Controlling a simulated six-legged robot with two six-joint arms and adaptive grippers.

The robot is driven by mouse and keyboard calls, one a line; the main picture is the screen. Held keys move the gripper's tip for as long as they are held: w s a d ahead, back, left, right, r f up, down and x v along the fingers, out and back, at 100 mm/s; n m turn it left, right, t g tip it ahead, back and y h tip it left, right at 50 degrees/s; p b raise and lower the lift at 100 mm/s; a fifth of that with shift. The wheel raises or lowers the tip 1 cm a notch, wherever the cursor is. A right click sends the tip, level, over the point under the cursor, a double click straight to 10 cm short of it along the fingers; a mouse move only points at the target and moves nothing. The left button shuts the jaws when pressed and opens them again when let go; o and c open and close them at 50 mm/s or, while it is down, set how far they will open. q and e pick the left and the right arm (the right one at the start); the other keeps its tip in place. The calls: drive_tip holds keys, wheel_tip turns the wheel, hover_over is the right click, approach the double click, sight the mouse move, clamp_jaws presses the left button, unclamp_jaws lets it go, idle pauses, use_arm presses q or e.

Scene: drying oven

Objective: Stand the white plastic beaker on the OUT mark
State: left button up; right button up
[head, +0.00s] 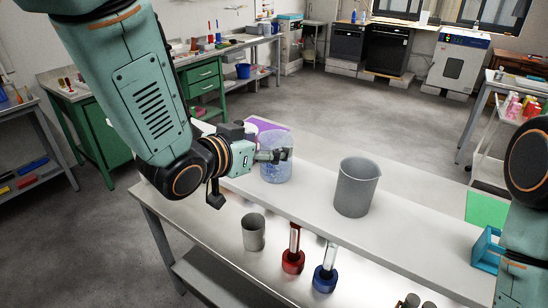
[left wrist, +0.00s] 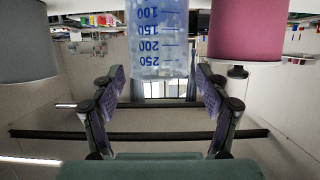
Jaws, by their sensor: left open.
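The white plastic beaker (head: 277,170) is translucent and stands on the upper bench top. In the left wrist view the beaker (left wrist: 160,40) shows blue graduations, upside down, ahead of and between the fingers. My left gripper (head: 274,156) is at the beaker's side in the head view and partly covers it. In the left wrist view the gripper (left wrist: 160,88) is open, with a finger to each side; I cannot tell whether either touches. A purple mat (head: 265,124) lies behind the beaker and a green mat (head: 487,208) lies at the right; no OUT lettering is readable. My right gripper is out of view.
A grey beaker (head: 356,188) stands to the right on the bench top. The left wrist view shows a pink cylinder (left wrist: 246,30) at the right. A lower shelf holds a grey cup (head: 253,232), red and blue objects, and a blue rack (head: 487,248) sits at the right.

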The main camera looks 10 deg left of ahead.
sight(283, 141)
use_arm(q)
drive_tip(key=x, duration=0.4)
drive_tip(key=shift+s+d+r, duration=0.1)
drive_tip(key=shift+d, duration=0.25)
drive_tip(key=shift+w+a, duration=0.1)
drive_tip(key=shift+w, duration=0.15)
drive_tip(key=shift+a+f, duration=0.2)
drive_tip(key=shift+s+a+r, duration=0.15)
drive_tip(key=shift+s, duration=0.05)
drive_tip(key=shift+c, duration=0.4)
drive_tip(key=shift+s+d+r, duration=0.1)
drive_tip(key=shift+s+d, duration=0.05)
drive_tip(key=shift+d, duration=0.15)
drive_tip(key=c, duration=0.3)
drive_tip(key=shift+d, duration=0.1)
drive_tip(key=shift+c, duration=0.8)
drive_tip(key=shift+w+f, duration=0.2)
drive_tip(key=c, duration=0.3)
drive_tip(key=shift+s+a, duration=0.1)
drive_tip(key=shift+a, duration=0.15)
drive_tip(key=c, duration=0.3)
drive_tip(key=shift+c, duration=0.3)
